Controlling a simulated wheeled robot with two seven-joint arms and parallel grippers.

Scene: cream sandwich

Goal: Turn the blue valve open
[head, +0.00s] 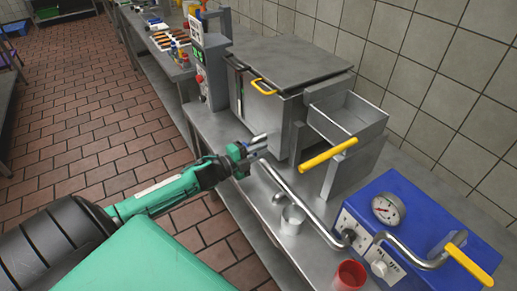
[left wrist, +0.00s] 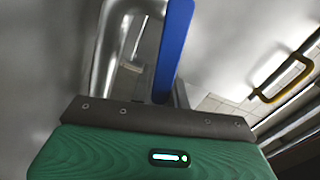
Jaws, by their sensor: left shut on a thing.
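The blue valve handle (left wrist: 174,45) shows in the left wrist view as a flat bar beside a bent metal pipe (left wrist: 108,45). My left gripper (head: 259,146) is shut on this handle, at the upper end of the long metal pipe (head: 300,202) in the head view. There the gripper mostly hides the handle. The pipe runs down to a blue machine (head: 455,212) with a round gauge (head: 388,208). My right gripper is in neither view.
A steel box with a yellow handle (head: 263,87) stands just behind the gripper. An open drawer with a yellow handle (head: 328,156) juts out beside it. A metal cup (head: 292,220) and a red cup (head: 349,275) stand below the pipe. The tiled floor (head: 80,140) is clear at left.

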